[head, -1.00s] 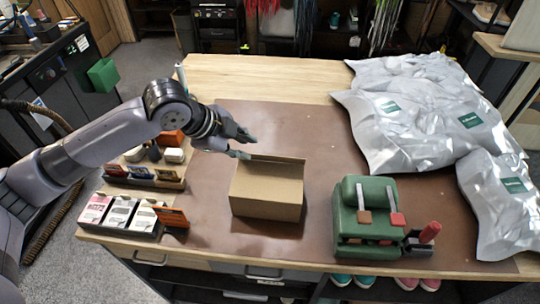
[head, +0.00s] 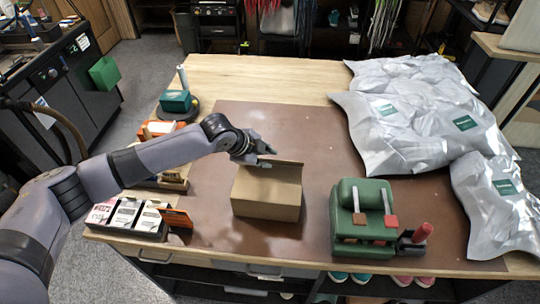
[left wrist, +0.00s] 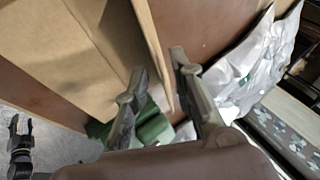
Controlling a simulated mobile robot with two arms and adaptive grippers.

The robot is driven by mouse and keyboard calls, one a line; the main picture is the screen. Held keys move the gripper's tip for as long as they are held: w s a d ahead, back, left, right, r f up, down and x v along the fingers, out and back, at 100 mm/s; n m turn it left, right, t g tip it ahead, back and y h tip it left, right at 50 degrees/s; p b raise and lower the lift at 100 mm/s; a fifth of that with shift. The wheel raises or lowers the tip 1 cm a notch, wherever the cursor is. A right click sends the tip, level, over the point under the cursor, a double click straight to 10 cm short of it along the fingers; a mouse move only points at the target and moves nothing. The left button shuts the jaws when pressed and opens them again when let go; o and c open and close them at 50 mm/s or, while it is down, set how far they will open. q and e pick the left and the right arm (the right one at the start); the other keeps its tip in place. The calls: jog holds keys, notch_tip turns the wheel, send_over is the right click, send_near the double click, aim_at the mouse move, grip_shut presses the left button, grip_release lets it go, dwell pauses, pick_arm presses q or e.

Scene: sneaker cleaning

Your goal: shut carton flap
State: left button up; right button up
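The brown cardboard carton (head: 266,198) stands on the brown mat in the middle of the table. Its raised flap (head: 290,163) is along the far top edge. My left gripper (head: 267,157) is at this far edge, near its left half. In the left wrist view, the left gripper (left wrist: 160,64) is open, with a finger on each side of the upright flap (left wrist: 148,38); whether either finger touches it I cannot tell.
A green machine (head: 358,205) with levers stands right of the carton. Silvery bags (head: 405,130) cover the table's right side. Boxes in a dark tray (head: 128,215) and a green-topped item (head: 175,102) line the left edge. The mat behind the carton is clear.

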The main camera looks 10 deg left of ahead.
aim_at(270, 160)
pick_arm(q)
jog(key=shift+x, duration=1.5)
jog(key=shift+c, duration=0.4)
grip_shut()
